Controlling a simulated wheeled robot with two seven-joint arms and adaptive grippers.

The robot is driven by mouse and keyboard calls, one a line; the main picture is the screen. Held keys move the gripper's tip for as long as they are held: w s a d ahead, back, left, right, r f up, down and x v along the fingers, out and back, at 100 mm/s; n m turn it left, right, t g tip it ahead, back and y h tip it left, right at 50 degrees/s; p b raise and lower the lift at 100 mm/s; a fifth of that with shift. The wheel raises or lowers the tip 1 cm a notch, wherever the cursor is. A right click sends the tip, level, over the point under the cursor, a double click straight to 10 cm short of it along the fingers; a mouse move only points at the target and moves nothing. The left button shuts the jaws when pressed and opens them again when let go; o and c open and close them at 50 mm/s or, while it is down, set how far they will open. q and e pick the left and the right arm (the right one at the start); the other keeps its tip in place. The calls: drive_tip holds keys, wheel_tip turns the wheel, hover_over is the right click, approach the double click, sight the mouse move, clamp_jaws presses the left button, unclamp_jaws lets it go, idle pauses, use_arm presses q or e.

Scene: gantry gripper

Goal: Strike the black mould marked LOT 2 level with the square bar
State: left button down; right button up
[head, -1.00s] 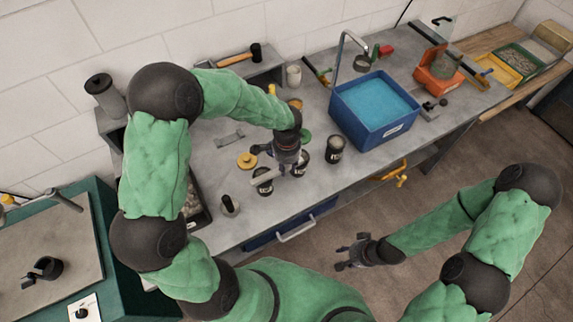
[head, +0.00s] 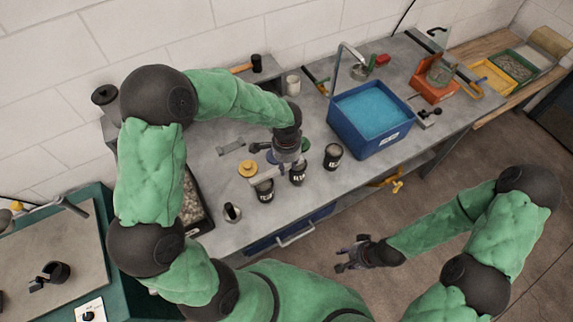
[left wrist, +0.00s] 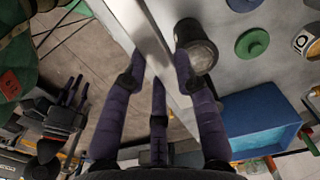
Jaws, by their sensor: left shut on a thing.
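My left gripper (head: 286,158) is shut on the pale grey square bar (head: 268,173). The bar also shows between the fingers in the left wrist view (left wrist: 150,32). Three black moulds with white labels stand along the table's front: a left one (head: 265,191), a middle one (head: 298,174) and a right one (head: 333,157). The labels are too small to read, so I cannot tell which is LOT 2. The bar appears over or just behind the left and middle moulds; contact is unclear. My right gripper (head: 348,262) is open and empty, away from the table.
A blue tub (head: 368,133) of blue liquid stands right of the moulds. A green disc (left wrist: 252,43) lies behind. A tray of pebbles (head: 190,205) is at the left edge.

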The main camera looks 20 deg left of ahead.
use_arm(q)
drive_tip(key=shift+f, duration=0.25)
idle(0.4)
drive_tip(key=shift+f+b, duration=2.25)
drive_tip(key=shift+f, duration=0.35)
drive_tip(key=shift+f, duration=0.25)
drive_tip(key=shift+w+a, duration=0.25)
drive_tip(key=shift+a, duration=0.05)
drive_tip(key=shift+w+a, duration=0.35)
drive_tip(key=shift+a, duration=0.1)
drive_tip(key=shift+w+a, duration=0.15)
drive_tip(key=shift+a, duration=0.05)
drive_tip(key=shift+w+a, duration=0.2)
drive_tip(key=shift+a, duration=0.05)
drive_tip(key=shift+s+d+r, duration=0.1)
drive_tip(key=shift+s+d, duration=0.4)
drive_tip(key=shift+d, duration=0.1)
drive_tip(key=shift+s+d+b, duration=0.3)
drive_tip(key=shift+d+b, duration=0.1)
idle(0.5)
